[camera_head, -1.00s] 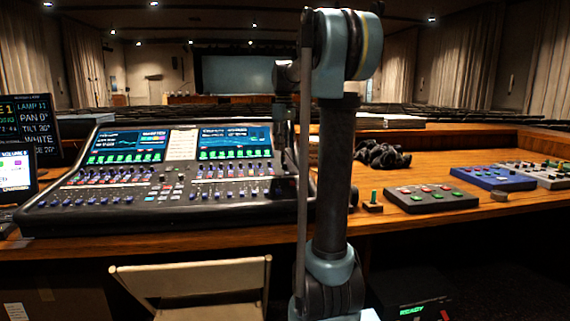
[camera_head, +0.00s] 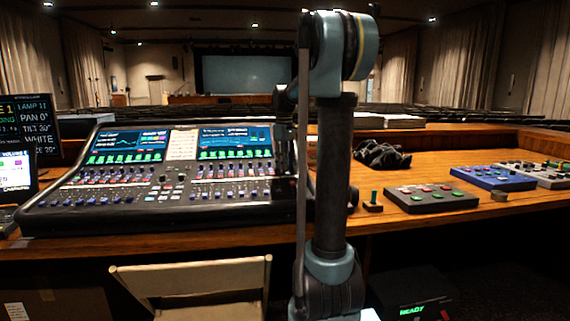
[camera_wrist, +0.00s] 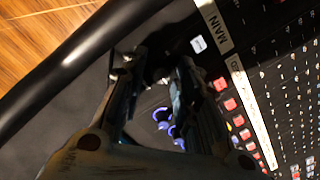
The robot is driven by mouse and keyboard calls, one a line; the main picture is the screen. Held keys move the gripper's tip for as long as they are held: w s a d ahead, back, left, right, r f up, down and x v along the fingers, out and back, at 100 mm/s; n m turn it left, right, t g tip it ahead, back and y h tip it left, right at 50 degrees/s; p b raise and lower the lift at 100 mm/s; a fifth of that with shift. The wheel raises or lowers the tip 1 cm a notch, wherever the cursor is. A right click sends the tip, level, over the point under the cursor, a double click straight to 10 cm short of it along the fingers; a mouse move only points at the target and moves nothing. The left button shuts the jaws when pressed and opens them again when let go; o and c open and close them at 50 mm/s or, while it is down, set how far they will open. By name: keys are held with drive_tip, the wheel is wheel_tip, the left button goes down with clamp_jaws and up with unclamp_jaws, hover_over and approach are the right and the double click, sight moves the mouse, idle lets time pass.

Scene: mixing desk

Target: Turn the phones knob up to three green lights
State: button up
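The black mixing desk (camera_head: 130,215) stands on the wooden counter, with two lit screens and rows of lit keys and faders. My gripper (camera_head: 284,196) is at the desk's right end in the head view, pointing down and partly behind my arm. In the wrist view my gripper (camera_wrist: 152,72) has its two dark fingers apart, over the panel near the desk's black rim. Blue-lit round controls (camera_wrist: 162,118) show between and below the fingers. A "MAIN" label (camera_wrist: 214,25) is to their right. I cannot identify the phones knob or its green lights; the dark area between the fingertips is unclear.
To the right on the counter are a grey button box (camera_head: 430,199), a blue box (camera_head: 492,177), a small lever (camera_head: 373,202) and a dark cable heap (camera_head: 382,155). A chair (camera_head: 195,285) stands in front. A lit monitor (camera_head: 30,118) is at the left.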

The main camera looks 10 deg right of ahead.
clamp_jaws()
drive_tip(key=shift+m, duration=0.4)
drive_tip(key=m, duration=0.4)
drive_tip(key=shift+d+m+y, duration=0.1)
drive_tip(key=shift+m+y, duration=0.2)
drive_tip(key=shift+m, duration=0.1)
drive_tip(key=m, duration=0.6)
drive_tip(key=o, duration=0.5)
unclamp_jaws()
